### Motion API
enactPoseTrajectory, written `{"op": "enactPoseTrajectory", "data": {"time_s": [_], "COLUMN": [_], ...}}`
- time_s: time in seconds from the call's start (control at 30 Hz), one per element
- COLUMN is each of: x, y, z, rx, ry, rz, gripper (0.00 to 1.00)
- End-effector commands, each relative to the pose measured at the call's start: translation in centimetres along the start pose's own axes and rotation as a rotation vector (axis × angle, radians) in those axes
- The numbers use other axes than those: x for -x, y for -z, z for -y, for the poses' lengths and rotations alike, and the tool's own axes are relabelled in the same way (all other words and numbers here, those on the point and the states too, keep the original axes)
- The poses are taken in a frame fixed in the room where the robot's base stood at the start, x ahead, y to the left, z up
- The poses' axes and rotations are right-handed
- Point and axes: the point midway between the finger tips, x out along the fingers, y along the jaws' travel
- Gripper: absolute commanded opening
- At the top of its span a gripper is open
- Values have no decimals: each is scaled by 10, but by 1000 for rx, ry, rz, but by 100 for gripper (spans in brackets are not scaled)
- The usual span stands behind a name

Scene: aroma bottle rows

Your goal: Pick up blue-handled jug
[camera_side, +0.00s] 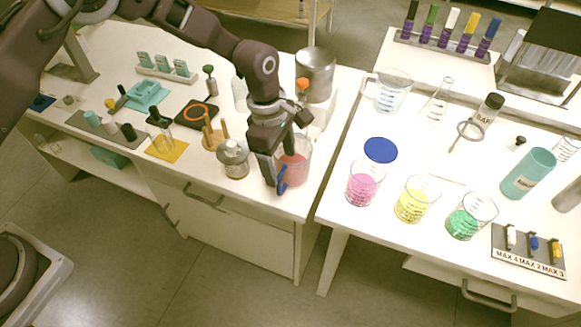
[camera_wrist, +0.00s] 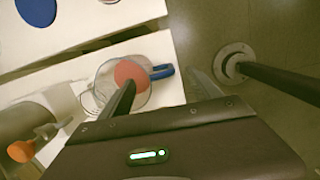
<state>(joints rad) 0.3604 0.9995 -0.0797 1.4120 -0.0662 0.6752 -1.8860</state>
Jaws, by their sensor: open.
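The blue-handled jug (camera_side: 297,165) is clear and holds red liquid. It stands near the front right corner of the left table, and its blue handle (camera_side: 282,183) faces the front edge. My gripper (camera_side: 280,160) is open, pointing down at the jug and partly covering it. In the wrist view the jug (camera_wrist: 146,100) lies below my gripper (camera_wrist: 160,82). One finger crosses the jug's mouth and the other is outside, beyond the blue handle (camera_wrist: 162,72). The handle appears between the fingers. I cannot tell whether either finger touches the jug.
A lidded glass jar (camera_side: 234,160) stands just left of the jug. A metal pot (camera_side: 315,75) and an orange-topped item (camera_side: 302,85) are behind it. The right table holds beakers of pink (camera_side: 363,187), yellow (camera_side: 411,205) and green (camera_side: 465,222) liquid. A gap separates the tables.

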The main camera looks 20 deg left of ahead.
Motion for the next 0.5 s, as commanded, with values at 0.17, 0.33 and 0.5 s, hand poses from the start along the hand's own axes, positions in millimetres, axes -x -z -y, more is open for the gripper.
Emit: {"op": "enactPoseTrajectory", "data": {"time_s": [0.17, 0.33, 0.5], "x": [-26, -54, -81], "y": [-2, 1, 2], "z": [1, 1, 1], "rx": [40, 39, 39], "ry": [11, 13, 11], "rz": [-1, -1, -1], "gripper": [72, 72, 72]}}
